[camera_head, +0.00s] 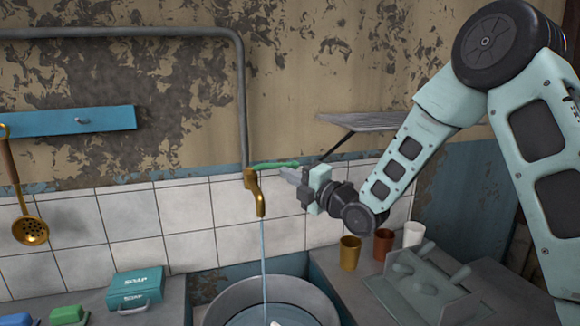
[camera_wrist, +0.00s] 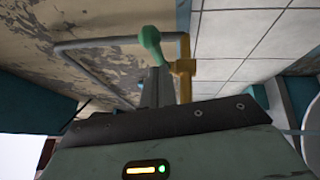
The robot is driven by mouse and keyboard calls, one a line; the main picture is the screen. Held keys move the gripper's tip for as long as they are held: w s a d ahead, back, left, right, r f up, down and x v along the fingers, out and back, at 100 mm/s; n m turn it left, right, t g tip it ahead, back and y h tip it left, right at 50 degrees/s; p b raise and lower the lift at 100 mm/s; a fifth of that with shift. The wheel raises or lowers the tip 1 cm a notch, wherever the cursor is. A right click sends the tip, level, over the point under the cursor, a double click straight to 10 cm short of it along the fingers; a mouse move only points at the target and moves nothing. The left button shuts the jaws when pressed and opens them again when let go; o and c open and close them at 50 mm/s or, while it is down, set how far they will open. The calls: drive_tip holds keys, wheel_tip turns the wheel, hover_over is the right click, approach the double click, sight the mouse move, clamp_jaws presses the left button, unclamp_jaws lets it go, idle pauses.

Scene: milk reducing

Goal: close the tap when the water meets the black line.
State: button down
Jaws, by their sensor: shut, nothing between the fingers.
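The brass tap (camera_head: 256,192) hangs from the wall pipe. Its green handle (camera_head: 275,164) points right in the head view, and a thin stream of water (camera_head: 264,262) runs from the spout. The stream falls into a round metal basin (camera_head: 222,297), cut off by the bottom edge; bluish water shows in it. I see no black line. My gripper (camera_head: 287,173) is shut and empty, just right of the tap and below the handle. In the wrist view the fingertips (camera_wrist: 157,75) are close to the green handle (camera_wrist: 150,42) and the tap (camera_wrist: 184,67); contact cannot be told.
A brass cup (camera_head: 350,253), a brown cup (camera_head: 383,244) and a white cup (camera_head: 414,234) stand on the right counter beside a grey rack (camera_head: 425,290). A teal soap box (camera_head: 135,290) sits at left.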

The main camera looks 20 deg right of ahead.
drive_tip(key=shift+w+d+r, duration=0.1)
drive_tip(key=shift+w, duration=0.4)
drive_tip(key=shift+d, duration=0.1)
drive_tip(key=w+n+g+y+b, duration=0.1)
drive_tip(key=b, duration=0.2)
drive_tip(key=w+d+n+g+y+b, duration=0.1)
drive_tip(key=y+b, duration=0.1)
drive_tip(key=b, duration=0.1)
drive_tip(key=shift+w+d+f+n, duration=0.15)
drive_tip(key=shift+w+f+n, duration=0.05)
drive_tip(key=shift+w+n, duration=0.1)
drive_tip(key=shift+w+r, duration=0.1)
drive_tip(key=shift+r, duration=0.1)
drive_tip(key=shift+d, duration=0.1)
drive_tip(key=shift+b, duration=0.3)
